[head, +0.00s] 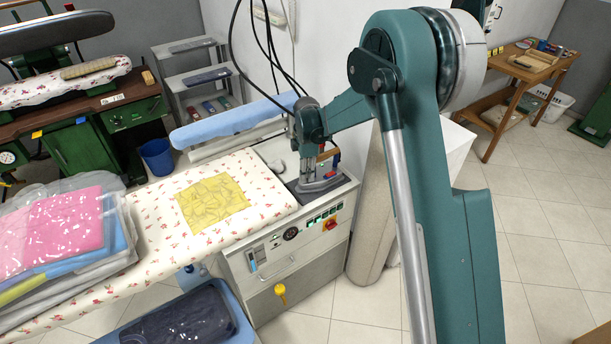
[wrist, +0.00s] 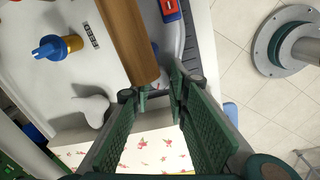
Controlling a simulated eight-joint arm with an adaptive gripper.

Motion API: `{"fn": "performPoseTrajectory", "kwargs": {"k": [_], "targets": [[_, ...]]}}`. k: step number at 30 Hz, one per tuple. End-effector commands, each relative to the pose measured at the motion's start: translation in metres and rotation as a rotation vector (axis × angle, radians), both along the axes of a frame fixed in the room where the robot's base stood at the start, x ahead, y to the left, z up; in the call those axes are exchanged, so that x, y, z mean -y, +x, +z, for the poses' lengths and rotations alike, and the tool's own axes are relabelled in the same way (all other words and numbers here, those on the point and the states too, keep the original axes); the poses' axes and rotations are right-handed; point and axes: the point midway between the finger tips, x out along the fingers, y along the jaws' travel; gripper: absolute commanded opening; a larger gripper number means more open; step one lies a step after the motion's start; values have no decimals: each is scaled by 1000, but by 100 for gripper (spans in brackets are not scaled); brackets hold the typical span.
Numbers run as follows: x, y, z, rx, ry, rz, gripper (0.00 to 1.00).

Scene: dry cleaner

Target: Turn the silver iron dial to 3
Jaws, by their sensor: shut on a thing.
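The silver iron (head: 322,186) stands on its rest at the right end of the ironing station. Its brown wooden handle (wrist: 128,42) fills the upper middle of the wrist view, with a strip of the pale metal body (wrist: 190,45) beside it. My gripper (head: 307,176) reaches down at the iron from above. In the wrist view its green fingers (wrist: 160,102) come together by the near end of the handle. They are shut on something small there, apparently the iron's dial. The fingertips hide the dial, so its number and pointer cannot be read.
The padded board (head: 250,173) carries a yellow cloth (head: 212,198) and bagged folded clothes (head: 62,235). A light blue sleeve board (head: 230,121) is behind. Dark cables hang close to my gripper. A blue-and-yellow knob (wrist: 55,47) and a red part (wrist: 170,9) are near the handle.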

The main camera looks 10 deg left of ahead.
Motion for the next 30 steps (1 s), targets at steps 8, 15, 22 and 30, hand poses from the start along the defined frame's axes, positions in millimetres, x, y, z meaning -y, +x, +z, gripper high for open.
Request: {"fn": "performPoseTrajectory", "kwargs": {"k": [8, 15, 22, 30], "targets": [[0, 0, 0, -1, -1, -14, 6], [0, 0, 0, -1, -1, -13, 30], [0, 0, 0, 0, 0, -13, 33], [0, 0, 4, 0, 1, -13, 33]]}}
